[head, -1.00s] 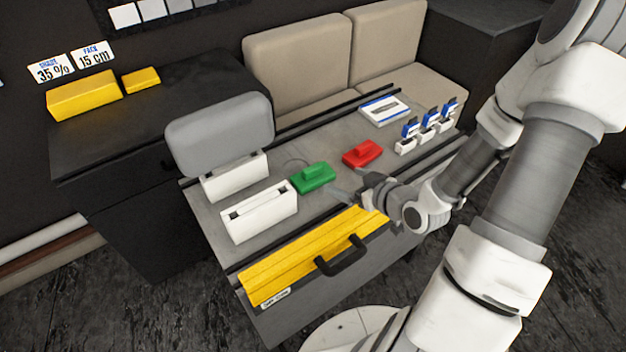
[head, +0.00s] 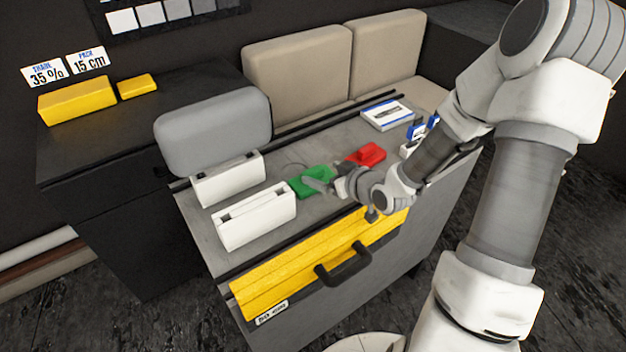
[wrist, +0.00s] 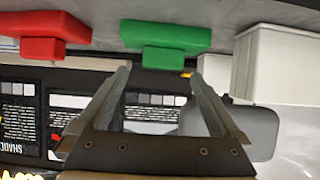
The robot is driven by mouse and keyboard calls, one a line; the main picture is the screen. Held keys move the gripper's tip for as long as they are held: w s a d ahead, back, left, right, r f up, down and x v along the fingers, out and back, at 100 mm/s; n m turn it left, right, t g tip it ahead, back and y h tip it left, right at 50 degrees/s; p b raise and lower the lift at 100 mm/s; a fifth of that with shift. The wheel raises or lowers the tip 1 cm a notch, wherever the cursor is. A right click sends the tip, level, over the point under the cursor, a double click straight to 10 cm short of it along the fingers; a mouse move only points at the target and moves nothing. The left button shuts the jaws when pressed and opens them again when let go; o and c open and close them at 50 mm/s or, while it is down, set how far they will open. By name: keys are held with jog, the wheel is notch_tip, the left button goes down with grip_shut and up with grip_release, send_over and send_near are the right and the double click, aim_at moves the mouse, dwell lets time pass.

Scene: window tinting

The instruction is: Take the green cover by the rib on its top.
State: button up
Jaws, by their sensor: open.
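The green cover (head: 306,184) lies on the grey worktop, between the white boxes and the red cover. In the wrist view the green cover (wrist: 166,36) shows with its rib (wrist: 163,57) pointing into the space between my fingers, a little beyond the fingertips. My gripper (head: 322,184) is open and empty, close beside the green cover and partly in front of it. In the wrist view both fingers of my gripper (wrist: 162,80) are apart, one on each side of the rib's line. I cannot tell the exact gap to the rib.
A red cover (head: 367,156) with a similar rib lies just to the right. White slotted boxes (head: 254,222) stand to the left. A yellow level-like bar (head: 262,287) with a black handle (head: 343,266) lies along the front edge. A grey rounded block (head: 213,131) stands behind the boxes.

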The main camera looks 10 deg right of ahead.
aim_at(315, 171)
jog(key=x, duration=0.5)
jog(key=shift+w+a+f, duration=0.15)
jog(key=shift+a+f, duration=0.1)
jog(key=shift+f, duration=0.05)
jog(key=c, duration=1.3)
jog(key=shift+r, duration=0.15)
